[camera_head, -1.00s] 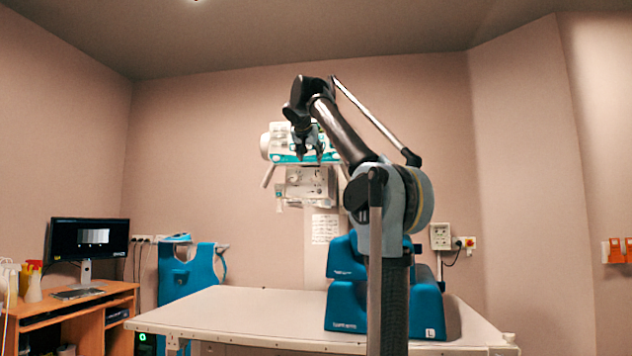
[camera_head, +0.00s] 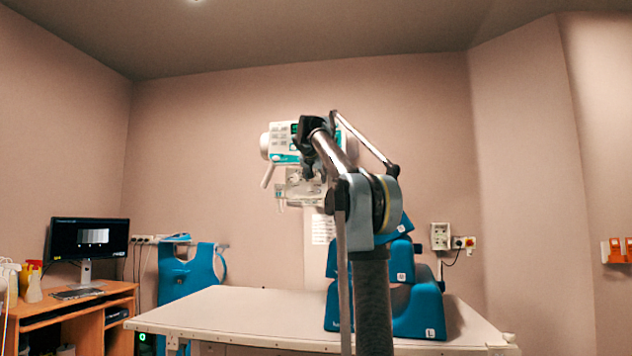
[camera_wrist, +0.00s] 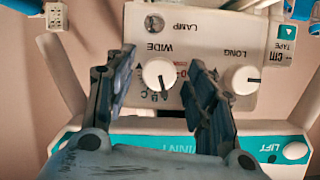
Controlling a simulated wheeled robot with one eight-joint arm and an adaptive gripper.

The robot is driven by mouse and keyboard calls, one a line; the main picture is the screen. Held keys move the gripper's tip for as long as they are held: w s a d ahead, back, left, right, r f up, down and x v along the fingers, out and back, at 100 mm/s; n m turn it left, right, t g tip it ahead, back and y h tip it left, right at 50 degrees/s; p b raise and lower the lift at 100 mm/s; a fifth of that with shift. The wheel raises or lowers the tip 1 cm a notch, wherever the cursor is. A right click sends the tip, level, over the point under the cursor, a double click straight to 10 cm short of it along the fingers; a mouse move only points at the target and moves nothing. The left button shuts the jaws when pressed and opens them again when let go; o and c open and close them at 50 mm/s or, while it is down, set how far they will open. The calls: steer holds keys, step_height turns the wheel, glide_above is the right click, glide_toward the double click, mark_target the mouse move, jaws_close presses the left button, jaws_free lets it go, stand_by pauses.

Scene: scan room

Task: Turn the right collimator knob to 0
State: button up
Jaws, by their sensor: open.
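The white collimator box (camera_wrist: 200,20) hangs under the tube head (camera_head: 281,140) and shows small in the head view (camera_head: 296,187). In the wrist view the tube's teal panel is at the bottom and the box above it, the reverse of the head view. Two round white knobs show on the box: one by WIDE (camera_wrist: 158,75), one by LONG (camera_wrist: 240,80) to its right. My gripper (camera_wrist: 158,68) is open, its dark fingers on either side of the WIDE knob with gaps showing; contact is not visible. In the head view my gripper (camera_head: 311,172) is in front of the box.
The white table (camera_head: 230,310) is below, with blue foam supports (camera_head: 415,310) on its right side. A desk with a monitor (camera_head: 88,240) and a blue apron (camera_head: 188,268) are at left. Teal panel buttons (camera_wrist: 295,150) lie close to the right finger.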

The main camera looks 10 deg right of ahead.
steer(key=shift+w+d+f, duration=0.1)
steer(key=shift+w+f, duration=0.1)
steer(key=shift+w, duration=0.1)
steer(key=shift+c, duration=0.2)
steer(key=c, duration=1)
steer(key=n+h, duration=0.2)
steer(key=n, duration=0.1)
steer(key=n+h, duration=0.2)
steer(key=n, duration=0.1)
steer(key=n+h, duration=0.2)
steer(key=n, duration=0.2)
steer(key=shift+w+a+f, duration=0.1)
steer(key=shift+a+f, duration=0.1)
steer(key=shift+a, duration=0.1)
steer(key=shift+n, duration=0.3)
